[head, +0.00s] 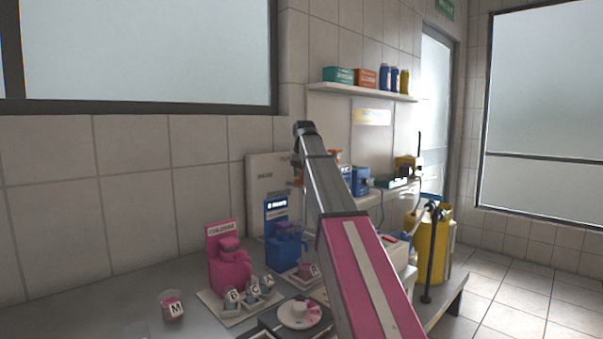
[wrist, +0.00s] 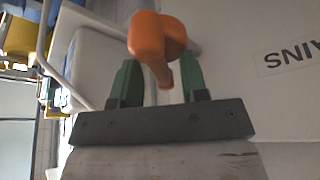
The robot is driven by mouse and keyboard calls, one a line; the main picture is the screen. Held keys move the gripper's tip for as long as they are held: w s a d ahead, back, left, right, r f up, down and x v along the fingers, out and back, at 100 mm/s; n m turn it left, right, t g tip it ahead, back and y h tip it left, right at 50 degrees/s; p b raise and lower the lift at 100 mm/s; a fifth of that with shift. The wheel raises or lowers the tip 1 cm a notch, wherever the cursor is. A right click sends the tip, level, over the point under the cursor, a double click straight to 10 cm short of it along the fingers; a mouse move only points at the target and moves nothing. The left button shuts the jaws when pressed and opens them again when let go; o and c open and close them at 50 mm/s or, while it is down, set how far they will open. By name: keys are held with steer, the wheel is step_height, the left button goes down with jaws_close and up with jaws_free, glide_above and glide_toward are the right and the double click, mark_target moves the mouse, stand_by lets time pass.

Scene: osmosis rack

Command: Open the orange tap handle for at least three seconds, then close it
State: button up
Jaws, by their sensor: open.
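The orange tap handle (wrist: 152,38) is close in front of my gripper in the wrist view, with a stem running down from it. My gripper (wrist: 160,85) is open, its two green fingers on either side of the stem with space between. I cannot tell whether either finger touches it. My gripper is hidden behind my arm in that view.
Pink (head: 230,262) and blue (head: 284,235) dispensers stand on the bench left of my arm, with several labelled cups in front. A white panel (head: 265,180) stands against the wall. A yellow container (head: 428,240) stands at the right. A shelf (head: 360,92) hangs above.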

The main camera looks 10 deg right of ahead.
jaws_close()
steer(key=shift+m, duration=0.3)
steer(key=m+h, duration=0.2)
steer(key=m, duration=0.3)
steer(key=shift+a, duration=0.1)
steer(key=m+g+h, duration=0.1)
steer(key=m, duration=0.2)
steer(key=m+g+h, duration=0.1)
steer(key=m, duration=0.2)
steer(key=shift+w+m, duration=0.1)
steer(key=shift+m, duration=0.2)
stand_by(0.4)
jaws_free()
